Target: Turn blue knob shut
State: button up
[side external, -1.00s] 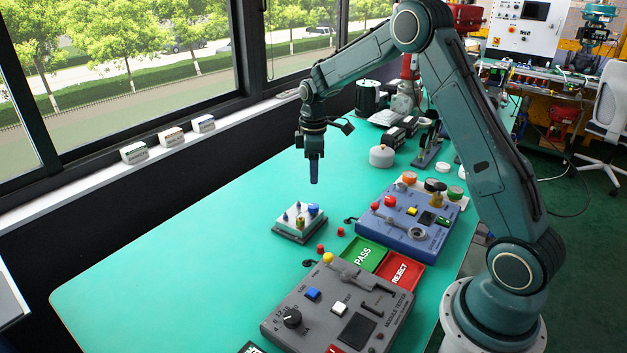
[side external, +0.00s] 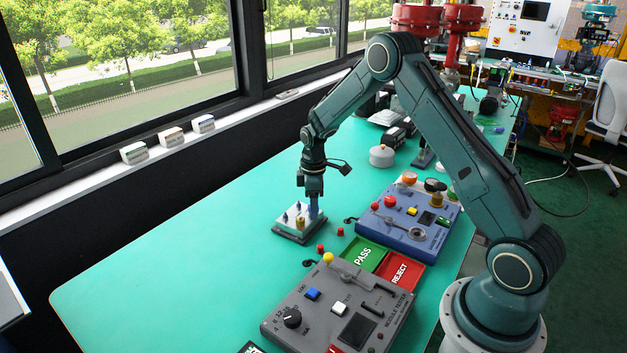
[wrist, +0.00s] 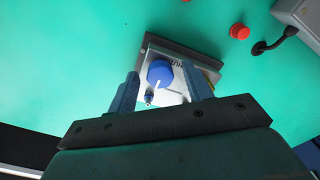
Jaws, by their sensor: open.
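The blue knob (wrist: 160,72) is a round cap with a white pointer line, on a small white block with a dark base (side external: 288,236). In the wrist view it lies between the two blue fingers of my gripper (wrist: 160,88), nearer the left finger. My gripper (side external: 313,212) is open and points down over the right part of the block in the side view. It largely hides the knob there. I cannot tell whether a finger touches the knob. Small blue-grey pegs (side external: 284,217) and a yellow-and-red piece (side external: 313,230) stand on the same block.
Loose red caps (side external: 320,248) lie right of the block. The blue control box (side external: 405,225), green PASS tray (side external: 363,254), red REJECT tray (side external: 401,268) and grey module tester (side external: 335,315) stand to the right and front. The table left of the block is clear.

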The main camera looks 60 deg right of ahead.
jog(key=c, duration=1)
jog(key=shift+o, duration=0.2)
jog(key=shift+m, duration=0.4)
jog(key=m, duration=0.3)
jog(key=shift+m, duration=0.3)
jog(key=m, duration=0.4)
jog(key=shift+m, duration=0.3)
jog(key=m, duration=0.4)
jog(key=shift+a, duration=0.1)
jog(key=m, duration=0.5)
jog(key=shift+r, duration=0.1)
